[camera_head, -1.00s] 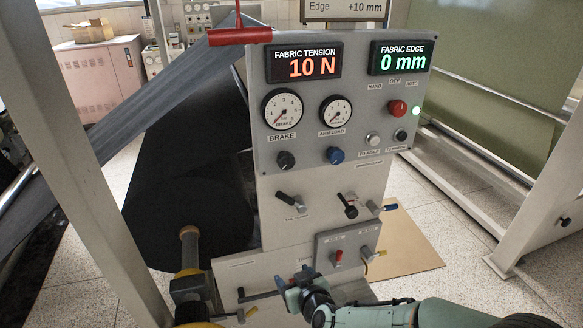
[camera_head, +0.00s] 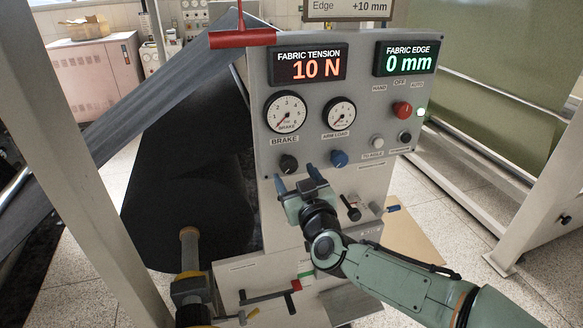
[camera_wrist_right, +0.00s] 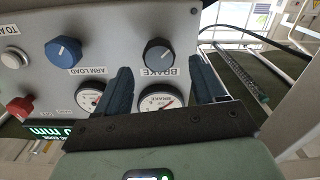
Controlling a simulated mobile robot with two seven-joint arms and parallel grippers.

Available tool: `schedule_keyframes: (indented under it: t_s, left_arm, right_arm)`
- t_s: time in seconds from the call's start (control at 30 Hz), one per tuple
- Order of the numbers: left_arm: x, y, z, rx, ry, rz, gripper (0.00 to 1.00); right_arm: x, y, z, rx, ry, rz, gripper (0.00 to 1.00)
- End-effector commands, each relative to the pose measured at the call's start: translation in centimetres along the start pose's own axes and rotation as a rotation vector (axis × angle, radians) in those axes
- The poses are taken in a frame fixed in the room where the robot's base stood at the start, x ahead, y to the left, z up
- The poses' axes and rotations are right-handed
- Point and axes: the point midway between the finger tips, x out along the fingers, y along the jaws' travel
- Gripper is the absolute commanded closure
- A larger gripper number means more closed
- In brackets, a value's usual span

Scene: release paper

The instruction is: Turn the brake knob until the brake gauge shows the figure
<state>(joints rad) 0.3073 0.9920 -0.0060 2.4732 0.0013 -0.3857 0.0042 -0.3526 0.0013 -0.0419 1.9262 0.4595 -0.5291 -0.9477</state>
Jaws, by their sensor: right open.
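The brake knob (camera_head: 288,163) is a black round knob on the grey panel, below the white BRAKE gauge (camera_head: 286,112). The gauge's red needle points to the lower left, at the low end of its scale. My right gripper (camera_head: 295,181) is open, just below the knob and apart from it. In the right wrist view, which is upside down, the brake knob (camera_wrist_right: 159,53) shows between and beyond the two dark fingers (camera_wrist_right: 163,85), and the brake gauge (camera_wrist_right: 160,100) is partly hidden by the gripper. My left gripper is not in view.
A blue ARM LOAD knob (camera_head: 339,158) sits right of the brake knob, under its own gauge (camera_head: 340,113). A red knob (camera_head: 402,109) and small buttons are farther right. Displays read 10 N (camera_head: 308,66) and 0 mm (camera_head: 405,60). Levers lie below, partly behind my arm.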

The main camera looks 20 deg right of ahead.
Motion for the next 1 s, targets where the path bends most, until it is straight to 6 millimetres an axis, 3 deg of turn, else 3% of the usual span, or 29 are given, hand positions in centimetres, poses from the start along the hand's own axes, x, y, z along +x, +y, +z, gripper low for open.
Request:
schedule_keyframes:
  t_s: [0.23,0.6,0.8,1.0]
  left_arm:
    - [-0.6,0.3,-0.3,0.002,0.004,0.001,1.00]
    - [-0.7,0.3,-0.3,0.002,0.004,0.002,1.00]
    - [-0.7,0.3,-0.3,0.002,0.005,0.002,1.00]
    - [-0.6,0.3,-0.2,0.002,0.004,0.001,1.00]
  right_arm:
    - [3.2,0.1,0.0,0.001,-0.001,0.002,0.30]
    - [3.7,0.1,0.1,0.000,-0.001,0.001,0.30]
    - [3.7,0.1,0.1,0.000,-0.001,0.001,0.87]
    - [3.7,0.1,0.1,0.008,-0.001,0.001,0.86]
